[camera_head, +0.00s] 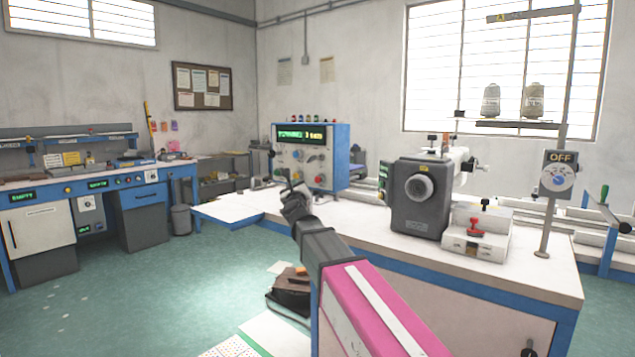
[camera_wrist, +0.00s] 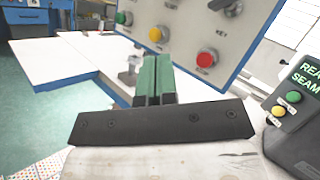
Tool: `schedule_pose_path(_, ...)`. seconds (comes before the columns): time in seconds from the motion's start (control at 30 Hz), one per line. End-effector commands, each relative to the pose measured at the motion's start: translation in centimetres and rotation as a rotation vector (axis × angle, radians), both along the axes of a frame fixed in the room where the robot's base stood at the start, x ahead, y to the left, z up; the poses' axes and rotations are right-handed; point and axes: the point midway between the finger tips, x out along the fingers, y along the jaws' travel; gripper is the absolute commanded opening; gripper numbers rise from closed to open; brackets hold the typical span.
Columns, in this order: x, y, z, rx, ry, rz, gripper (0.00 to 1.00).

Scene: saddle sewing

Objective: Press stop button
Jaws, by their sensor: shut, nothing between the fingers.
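A blue-framed control panel (camera_head: 335,150) with a green display stands on the white workbench. In the wrist view its grey face (camera_wrist: 185,15) carries a green button (camera_wrist: 122,17), a yellow button (camera_wrist: 157,34) and a red button (camera_wrist: 205,60). I cannot read a stop label on any of them. My gripper (camera_head: 287,177) is in front of the panel's lower left in the head view. Its green fingers (camera_wrist: 155,72) are shut and empty. In the wrist view they appear below the yellow button and left of the red one; I cannot tell the gap to the panel.
A dark sewing machine (camera_head: 420,200) stands right of the panel, with a red-knobbed part (camera_head: 475,228) beside it. A dark box (camera_wrist: 298,120) with a display and green and yellow buttons is at the wrist view's right. The bench top (camera_head: 235,205) left of my gripper is clear.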

Motion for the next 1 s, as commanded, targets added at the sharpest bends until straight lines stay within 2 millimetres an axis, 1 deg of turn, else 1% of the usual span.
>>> schedule_pose_path(0.17, 0.6, -0.3, 0.0, -0.003, 0.000, 0.000, 0.00)
schedule_pose_path(0.27, 1.3, -0.9, 0.0, -0.003, 0.000, -0.001, 0.00)
schedule_pose_path(0.7, 5.6, -4.2, 0.0, -0.003, 0.000, -0.001, 0.00)
schedule_pose_path(0.83, 6.4, -4.9, 0.0, -0.004, 0.000, 0.000, 0.00)
schedule_pose_path(1.0, 6.9, -5.3, 0.0, -0.003, 0.001, 0.001, 0.00)
